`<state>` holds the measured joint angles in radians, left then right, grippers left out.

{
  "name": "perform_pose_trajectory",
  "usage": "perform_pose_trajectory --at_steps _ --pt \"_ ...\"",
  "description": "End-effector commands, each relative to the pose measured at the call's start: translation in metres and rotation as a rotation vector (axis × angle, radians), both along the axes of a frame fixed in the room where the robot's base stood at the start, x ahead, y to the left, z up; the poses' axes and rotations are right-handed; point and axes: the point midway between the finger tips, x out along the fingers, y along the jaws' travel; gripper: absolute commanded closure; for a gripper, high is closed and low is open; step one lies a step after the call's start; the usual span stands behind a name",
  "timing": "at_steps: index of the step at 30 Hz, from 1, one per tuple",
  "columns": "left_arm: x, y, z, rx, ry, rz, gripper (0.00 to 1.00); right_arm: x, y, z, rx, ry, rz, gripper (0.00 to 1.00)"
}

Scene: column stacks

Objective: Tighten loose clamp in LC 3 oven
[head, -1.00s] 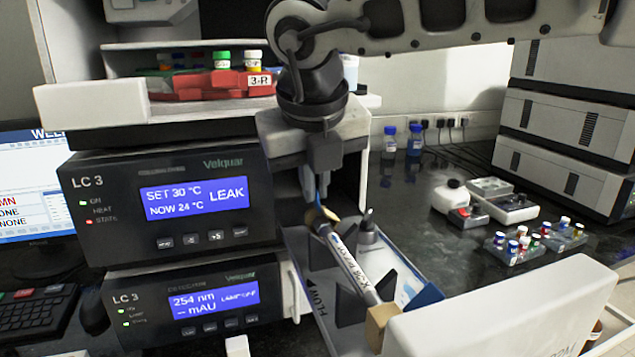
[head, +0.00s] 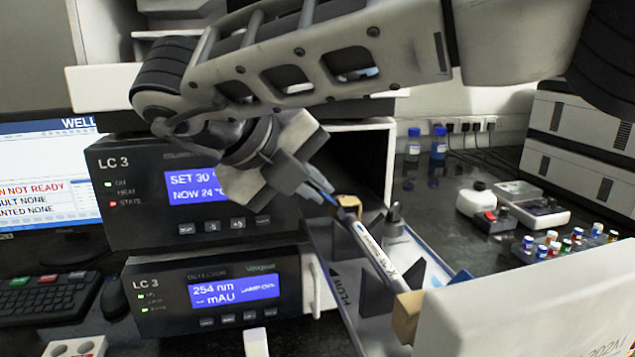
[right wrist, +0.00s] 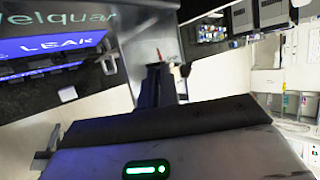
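The LC 3 oven (head: 130,215) has a blue display (head: 192,187) reading SET 30 and NOW 24 °C; my right arm covers part of it. LEAK shows in the right wrist view (right wrist: 62,44). At the oven's open right side, a white labelled column (head: 372,250) slants over dark holders (head: 376,290). A tan block (head: 408,315) is at its lower end and another tan piece (head: 347,206) by its upper end. I cannot tell which part is the clamp. My right gripper (head: 322,190) is tilted, its fingers by the column's upper end; their gap is unclear. My left gripper is out of view.
A white panel (head: 540,315) stands in front at the lower right. The LC 3 detector (head: 170,300) sits below the oven.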

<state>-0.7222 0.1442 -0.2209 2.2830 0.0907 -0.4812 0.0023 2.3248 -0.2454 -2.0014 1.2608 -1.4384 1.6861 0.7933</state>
Motion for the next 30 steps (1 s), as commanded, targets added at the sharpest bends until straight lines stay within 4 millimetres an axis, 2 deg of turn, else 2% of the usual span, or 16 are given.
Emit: perform_pose_trajectory --at_steps 15,17,18,26,30 --pt "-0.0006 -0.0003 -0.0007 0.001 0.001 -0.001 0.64 0.0003 0.0013 -0.0001 -0.022 -0.011 0.003 1.0" --pt "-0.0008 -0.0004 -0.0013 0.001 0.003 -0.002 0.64 0.0003 0.0014 -0.0002 -0.023 -0.011 0.002 0.85" --pt "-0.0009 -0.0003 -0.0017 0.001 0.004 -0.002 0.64 0.0002 0.0013 -0.0002 -0.022 -0.01 0.003 0.74" --pt "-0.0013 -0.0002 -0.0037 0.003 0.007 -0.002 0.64 -0.0002 0.0012 -0.0005 -0.021 -0.008 0.002 0.74" --pt "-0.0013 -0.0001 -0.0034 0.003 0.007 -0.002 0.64 -0.0053 0.0064 0.0058 -0.022 -0.01 0.003 0.74"
